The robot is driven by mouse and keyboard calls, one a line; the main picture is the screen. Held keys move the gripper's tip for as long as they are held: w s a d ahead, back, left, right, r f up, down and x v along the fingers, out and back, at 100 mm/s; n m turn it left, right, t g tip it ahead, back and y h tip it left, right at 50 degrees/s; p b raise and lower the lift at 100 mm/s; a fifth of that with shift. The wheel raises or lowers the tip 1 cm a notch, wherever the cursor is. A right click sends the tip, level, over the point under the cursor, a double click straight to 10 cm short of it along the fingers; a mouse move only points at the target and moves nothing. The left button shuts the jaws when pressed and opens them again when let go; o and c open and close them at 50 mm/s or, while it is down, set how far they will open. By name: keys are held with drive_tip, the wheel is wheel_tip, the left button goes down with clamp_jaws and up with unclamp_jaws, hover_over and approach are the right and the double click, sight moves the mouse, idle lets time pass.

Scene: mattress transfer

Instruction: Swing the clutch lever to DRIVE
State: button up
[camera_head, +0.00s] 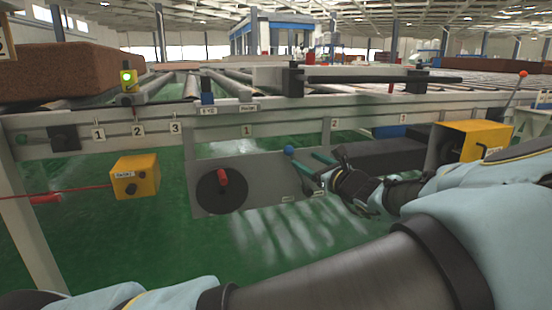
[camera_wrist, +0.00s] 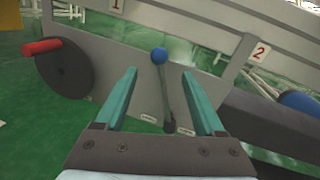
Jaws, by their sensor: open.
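The clutch lever is a thin dark rod with a blue ball knob (camera_head: 289,151), mounted on a grey plate (camera_head: 262,165) below the conveyor rail. In the wrist view the blue knob (camera_wrist: 159,56) stands between and beyond the two green fingertips, and the rod runs down to a dark pivot between two small white labels. The label text is too small to read. My gripper (camera_head: 312,164) is open, with its fingers on either side of the lever in the wrist view; I see no contact. In the wrist view my gripper (camera_wrist: 160,85) holds nothing.
A black disc (camera_head: 222,191) with a red handle sits left of the lever. A yellow box (camera_head: 135,177) hangs further left, and a larger yellow housing (camera_head: 472,140) is at right. A dark beam (camera_head: 375,158) runs right of the plate. A brown mattress (camera_head: 70,70) lies upper left.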

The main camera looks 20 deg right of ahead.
sight(292, 153)
drive_tip(key=w+b, duration=0.1)
drive_tip(key=w, duration=0.2)
drive_tip(key=w+b, duration=0.1)
drive_tip(key=w, duration=0.3)
drive_tip(key=w+b, duration=0.1)
drive_tip(key=w, duration=0.2)
drive_tip(key=shift+w+a, duration=0.15)
drive_tip(key=shift+a, duration=0.25)
clamp_jaws()
idle(0.9)
